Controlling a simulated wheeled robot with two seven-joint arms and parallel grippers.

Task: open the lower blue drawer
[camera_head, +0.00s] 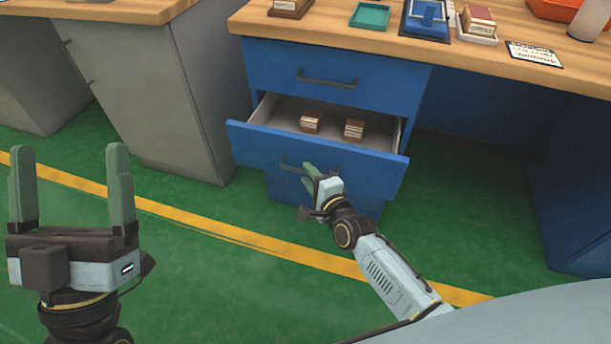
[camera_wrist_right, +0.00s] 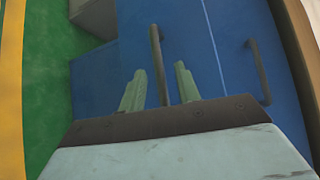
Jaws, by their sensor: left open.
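The lower blue drawer (camera_head: 250,144) is pulled out from its cabinet in the head view, showing its pale interior and two small brown-and-white blocks, one on the left (camera_head: 310,122) and one on the right (camera_head: 354,129). My right gripper (camera_head: 308,180) is at the drawer's front, beside its dark handle (camera_head: 290,163). In the right wrist view the handle (camera_wrist_right: 160,65) runs between the two green fingers, with a gap visible on each side. My left gripper (camera_head: 70,185) is open and empty, upright over the floor at the left.
The upper blue drawer (camera_head: 270,60) is shut, with a dark handle (camera_head: 328,79). The wooden worktop (camera_head: 340,37) above carries trays, blocks and a label card (camera_head: 533,53). A grey cabinet (camera_head: 150,90) stands to the left. The green floor (camera_head: 240,290) in front is clear.

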